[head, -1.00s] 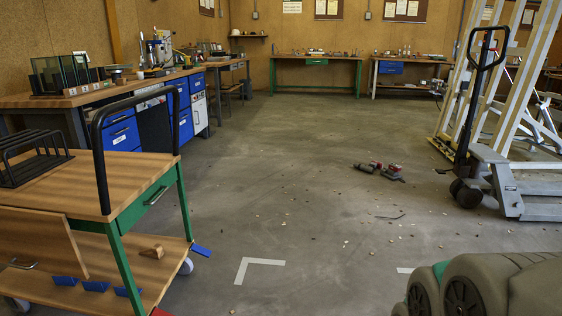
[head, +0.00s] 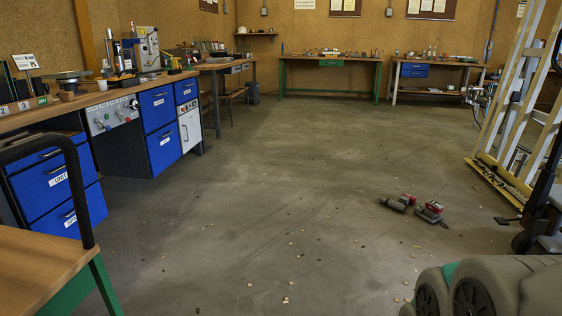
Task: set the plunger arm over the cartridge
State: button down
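On the left workbench (head: 60,112) stands a group of small gear: a grey upright device (head: 147,48), a dark upright tube (head: 118,52) and a round turntable-like plate (head: 68,75). At this size I cannot tell which of these, if any, is the plunger arm or the cartridge. My gripper is not in view. Part of my own grey body shows at the bottom right.
A trolley (head: 40,262) with a black handle is close at the lower left. Red-and-grey power tools (head: 430,212) and small chips lie on the floor. A pallet truck (head: 545,215) and pale frame (head: 515,110) stand right. The middle floor is mostly clear.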

aim_at(110, 35)
jog(key=i+u, duration=0.1)
jog(key=i, duration=0.4)
jog(key=i+l+u, duration=0.1)
jog(key=i, duration=0.4)
jog(key=i+l+u, duration=0.1)
jog(key=i, duration=0.45)
jog(key=i+l+u, duration=0.1)
jog(key=i, duration=0.4)
jog(key=i+j+u, duration=0.2)
jog(key=i, duration=0.3)
jog(key=i+j+u, duration=0.15)
jog(key=i, duration=0.4)
jog(key=i+u, duration=0.2)
jog(key=i, duration=0.3)
jog(key=i+u, duration=0.15)
jog(key=i, duration=0.4)
jog(key=i+u, duration=0.2)
jog(key=i, duration=0.35)
jog(key=i+l+u, duration=0.2)
jog(key=i, duration=0.3)
jog(key=i+l+u, duration=0.15)
jog(key=i, duration=0.35)
jog(key=i+l+u, duration=0.2)
jog(key=i+l, duration=0.2)
jog(key=i, duration=0.1)
